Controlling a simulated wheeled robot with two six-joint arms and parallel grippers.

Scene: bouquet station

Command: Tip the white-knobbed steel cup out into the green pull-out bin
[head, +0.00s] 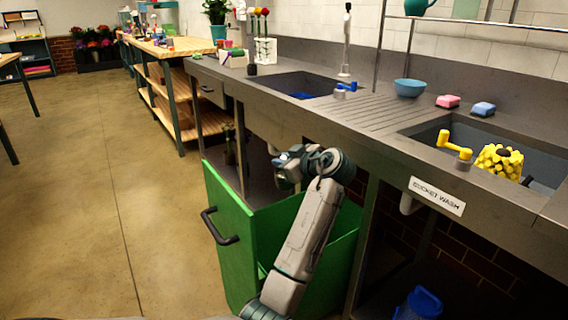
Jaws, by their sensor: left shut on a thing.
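The green pull-out bin (232,240) stands open under the counter, its black handle (220,226) facing left. My left arm reaches up across it from the bottom of the head view. My left gripper (284,168) is above the bin's back part, below the counter edge. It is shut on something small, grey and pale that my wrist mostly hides. This may be the steel cup, but I cannot make out a white knob or its tilt. The bin's inside is largely hidden by my arm. My right gripper is not in view.
The steel counter (370,115) runs above the bin, with a near sink holding a yellow knobbly thing (499,160) and a yellow tap (455,150). A blue bowl (409,88) and sponges stand behind. A blue jug (420,304) is below. The floor left of the bin is clear.

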